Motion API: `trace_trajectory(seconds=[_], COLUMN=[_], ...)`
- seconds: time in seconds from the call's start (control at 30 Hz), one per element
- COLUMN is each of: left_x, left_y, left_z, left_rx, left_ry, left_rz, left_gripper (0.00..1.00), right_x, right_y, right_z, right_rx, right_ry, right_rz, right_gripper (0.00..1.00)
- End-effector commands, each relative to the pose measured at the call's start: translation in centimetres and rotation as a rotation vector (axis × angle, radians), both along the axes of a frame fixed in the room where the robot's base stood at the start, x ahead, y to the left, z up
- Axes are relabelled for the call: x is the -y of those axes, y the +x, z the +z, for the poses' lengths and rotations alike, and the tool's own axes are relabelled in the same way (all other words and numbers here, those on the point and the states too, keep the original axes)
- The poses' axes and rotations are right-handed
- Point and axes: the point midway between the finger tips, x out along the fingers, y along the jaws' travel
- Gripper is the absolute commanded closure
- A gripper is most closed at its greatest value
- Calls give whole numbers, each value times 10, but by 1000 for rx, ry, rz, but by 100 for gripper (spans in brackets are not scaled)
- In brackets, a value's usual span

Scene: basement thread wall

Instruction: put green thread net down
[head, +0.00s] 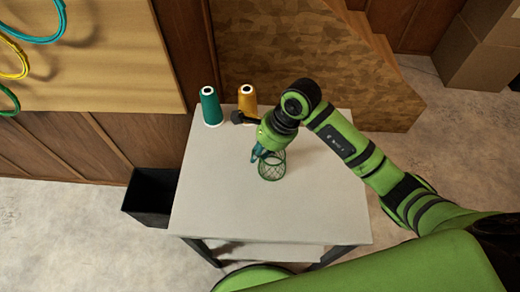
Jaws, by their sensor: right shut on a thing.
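The green thread net (271,167) is a small open mesh cylinder over the middle of the white table (225,210). My right gripper (260,152) is shut on the net at its upper left rim. I cannot tell whether the net's bottom touches the tabletop. A teal thread cone (211,107) stands upright at the table's back left corner. My left gripper is not in view.
A black bin (150,195) stands on the floor left of the table. A wooden board (90,60) with teal, yellow and green thread loops hangs at the upper left. Cardboard boxes (480,50) stand at the far right. The table's front and left parts are clear.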

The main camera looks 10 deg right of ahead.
Motion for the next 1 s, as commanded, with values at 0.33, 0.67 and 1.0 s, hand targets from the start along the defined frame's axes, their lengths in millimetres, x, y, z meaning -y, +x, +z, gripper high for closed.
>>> trace_trajectory(seconds=[0.33,0.67,1.0], left_x=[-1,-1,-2], left_y=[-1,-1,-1], left_z=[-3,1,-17], left_rx=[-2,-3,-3], left_ry=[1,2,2], left_rz=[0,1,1], left_gripper=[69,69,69], right_x=[0,1,26], right_y=[0,0,-5], right_z=[-3,3,63], right_rx=[-1,1,7], right_ry=[0,0,-3], right_rz=[0,0,-1], right_gripper=[56,56,56])
